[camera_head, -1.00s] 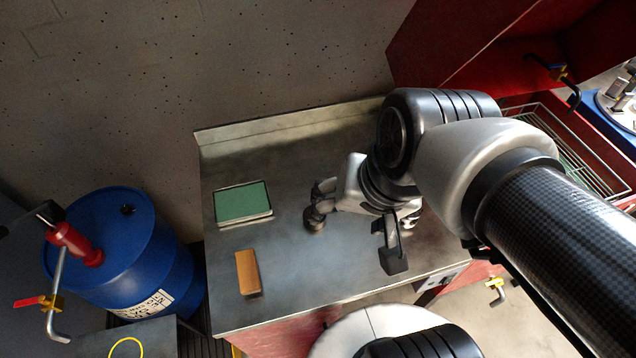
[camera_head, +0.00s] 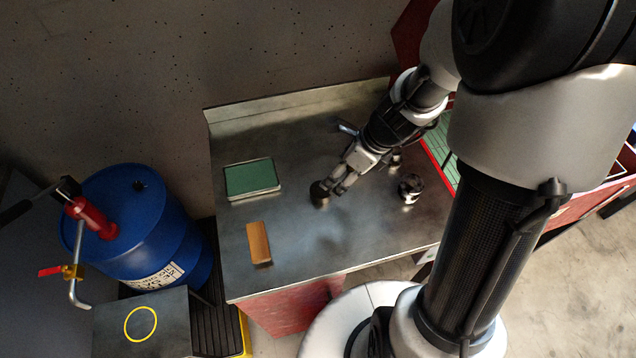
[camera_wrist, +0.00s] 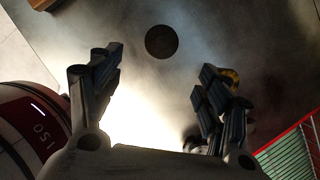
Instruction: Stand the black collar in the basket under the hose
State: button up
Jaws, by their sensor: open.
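A dark round piece, which looks like the black collar (camera_head: 319,194), sits on the metal bench. In the wrist view the collar (camera_wrist: 161,41) is a dark disc ahead of the fingertips, between their lines. My gripper (camera_head: 340,182) is open and reaches down to the left, with its tips close to the collar; I cannot tell in the head view if they touch it. In the wrist view my gripper (camera_wrist: 160,75) has nothing between its fingers. A green wire grid with a red edge, likely the basket (camera_head: 441,157), is partly hidden behind my arm. The hose is not in view now.
A black-and-silver round part (camera_head: 410,187) stands on the bench (camera_head: 300,250) right of my gripper. A green pad (camera_head: 251,178) and an orange-brown block (camera_head: 258,243) lie to the left. A blue drum (camera_head: 150,230) stands beyond the bench's left edge. The front middle is clear.

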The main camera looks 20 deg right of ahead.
aim_at(320, 189)
jog(key=b+x, duration=0.6)
jog(key=x, duration=0.6)
jog(key=shift+w, duration=0.2)
jog(key=shift+r, duration=0.1)
jog(key=shift+c, duration=0.2)
jog(key=c, duration=1.6)
jog(key=shift+c, duration=0.2)
jog(key=shift+r, duration=0.15)
